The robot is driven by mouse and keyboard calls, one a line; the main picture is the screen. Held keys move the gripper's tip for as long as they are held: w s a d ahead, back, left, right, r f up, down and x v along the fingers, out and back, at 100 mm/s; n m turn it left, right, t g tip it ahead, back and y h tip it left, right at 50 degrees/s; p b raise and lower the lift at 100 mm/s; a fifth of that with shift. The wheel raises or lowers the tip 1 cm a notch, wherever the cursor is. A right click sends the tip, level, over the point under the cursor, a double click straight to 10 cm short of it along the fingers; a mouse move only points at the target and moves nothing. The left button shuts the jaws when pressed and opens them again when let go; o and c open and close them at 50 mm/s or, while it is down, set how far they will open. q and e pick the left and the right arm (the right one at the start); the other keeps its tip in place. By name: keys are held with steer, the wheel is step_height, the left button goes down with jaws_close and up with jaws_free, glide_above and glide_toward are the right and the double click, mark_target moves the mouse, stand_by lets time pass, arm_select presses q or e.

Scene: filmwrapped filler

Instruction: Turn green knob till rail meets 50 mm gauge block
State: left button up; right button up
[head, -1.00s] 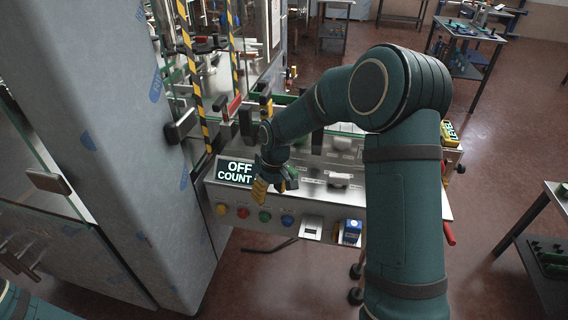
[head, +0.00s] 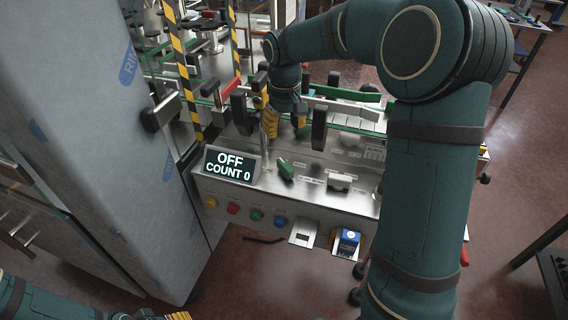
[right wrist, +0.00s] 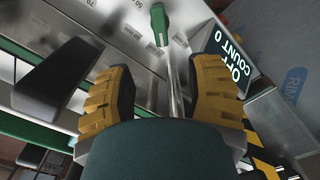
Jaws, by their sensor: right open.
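The green knob (head: 286,169) sits on the sloping steel panel, right of the display; it also shows at the top of the right wrist view (right wrist: 160,24). My right gripper (head: 281,108) is open behind and above the knob, apart from it. Its yellow fingers (right wrist: 165,100) stand on either side of a bright metal rod (right wrist: 178,82) in the right wrist view; I cannot tell whether they touch it. A pale rail with green edging (head: 350,109) runs behind the panel, partly hidden by my arm. I cannot identify the gauge block. My left gripper (head: 165,316) barely shows at the bottom edge.
The display (head: 232,165) reads "OFF COUNT 0". Coloured buttons (head: 255,214) line the panel front, with a blue boxed item (head: 348,241) to their right. A tall wrapped cabinet (head: 85,130) stands at left. Black clamp heads (head: 319,128) rise near my right gripper.

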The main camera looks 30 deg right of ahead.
mark_target(284, 163)
step_height(284, 163, down, 13)
steer(key=b, duration=0.2)
steer(key=shift+f+b, duration=0.15)
steer(key=shift+b, duration=0.2)
jaws_close()
